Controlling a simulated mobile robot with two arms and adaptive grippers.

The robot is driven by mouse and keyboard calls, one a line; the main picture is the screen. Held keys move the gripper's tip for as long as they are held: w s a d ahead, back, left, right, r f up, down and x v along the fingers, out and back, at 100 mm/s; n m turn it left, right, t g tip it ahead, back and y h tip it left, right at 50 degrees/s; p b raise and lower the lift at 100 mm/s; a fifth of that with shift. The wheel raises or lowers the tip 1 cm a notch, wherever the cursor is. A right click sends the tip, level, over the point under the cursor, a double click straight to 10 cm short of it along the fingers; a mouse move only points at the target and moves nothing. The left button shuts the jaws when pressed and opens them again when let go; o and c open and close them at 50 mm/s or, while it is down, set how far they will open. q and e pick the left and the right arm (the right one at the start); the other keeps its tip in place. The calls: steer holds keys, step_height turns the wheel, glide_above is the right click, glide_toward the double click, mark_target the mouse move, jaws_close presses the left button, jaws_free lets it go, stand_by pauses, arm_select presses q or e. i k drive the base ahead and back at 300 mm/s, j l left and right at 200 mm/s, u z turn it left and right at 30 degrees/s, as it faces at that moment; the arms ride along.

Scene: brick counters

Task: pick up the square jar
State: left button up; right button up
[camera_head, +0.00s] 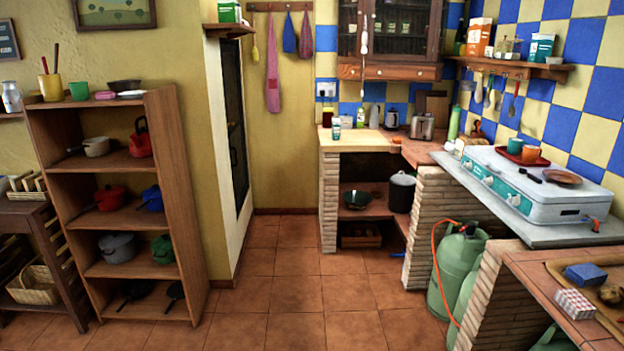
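I cannot tell for sure which object is the square jar. Small containers stand on the far brick counter, among them a dark reddish jar (328,117) at its left end and a small bottle (336,128) in front of it. A clear glass jar (508,48) stands on the upper right wall shelf, between an orange box and a blue and white container. A pale jar (12,97) stands at the far left edge. All are too small to judge their shape well. Neither of my grippers is in view.
A wooden shelf unit (188,190) with pots stands at left. The right counter carries a gas stove (530,190); green gas bottles (455,265) stand below it. The tiled floor (300,290) between is clear.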

mark_target(501, 49)
steer(key=i+l, duration=0.2)
steer(key=i, duration=0.25)
steer(key=i+l, duration=0.2)
steer(key=i, duration=0.3)
steer(key=i+l, duration=0.2)
steer(key=i, duration=0.25)
steer(key=i+l, duration=0.15)
steer(key=i, duration=0.3)
steer(key=i+l, duration=0.2)
steer(key=i, duration=0.3)
steer(key=i+z, duration=0.3)
steer(key=i+l+z, duration=0.1)
steer(key=z, duration=0.95)
